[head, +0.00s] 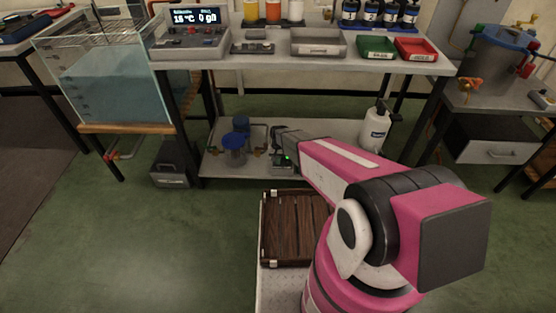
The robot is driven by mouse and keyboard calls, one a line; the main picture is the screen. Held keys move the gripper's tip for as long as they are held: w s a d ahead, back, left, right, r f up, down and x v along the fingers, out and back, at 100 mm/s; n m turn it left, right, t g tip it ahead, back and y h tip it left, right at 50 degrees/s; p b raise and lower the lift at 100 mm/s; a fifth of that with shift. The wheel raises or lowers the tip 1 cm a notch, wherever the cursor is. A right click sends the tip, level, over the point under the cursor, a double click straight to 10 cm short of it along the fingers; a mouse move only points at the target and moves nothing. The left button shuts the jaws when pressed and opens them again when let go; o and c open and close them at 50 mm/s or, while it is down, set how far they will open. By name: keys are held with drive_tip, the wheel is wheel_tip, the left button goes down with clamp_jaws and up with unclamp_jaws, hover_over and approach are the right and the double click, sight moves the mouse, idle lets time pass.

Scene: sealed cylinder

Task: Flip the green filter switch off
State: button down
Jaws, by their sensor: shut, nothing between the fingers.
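A small green light (287,157) glows on the lower shelf, beside the end of my arm; it looks like the lit green filter switch, but it is too small to make out its lever. My gripper (279,158) is shut and empty, reaching down right at the switch. I cannot tell whether they touch. The filter unit with blue-topped canisters (234,148) and brass fittings stands just left of my gripper on the same shelf. My pink arm hides the shelf area to the right of the switch.
The workbench top (330,65) hangs above the lower shelf (345,130). A white jug (375,130) stands at the shelf's right. A water tank (105,85) is at left, a dark box (170,165) on the floor below. A wooden crate (290,230) sits in front.

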drive_tip(key=shift+s+f+t, duration=0.45)
drive_tip(key=shift+f+t, duration=0.15)
drive_tip(key=shift+t, duration=0.5)
drive_tip(key=shift+f, duration=0.25)
drive_tip(key=shift+w+f, duration=0.1)
drive_tip(key=shift+w+t, duration=0.3)
drive_tip(key=shift+w, duration=0.65)
drive_tip(key=shift+w+r, duration=0.15)
drive_tip(key=shift+r, duration=0.1)
drive_tip(key=shift+w, duration=0.1)
wheel_tip(320, 180, up, 15)
drive_tip(key=s, duration=0.2)
drive_tip(key=shift+s, duration=0.15)
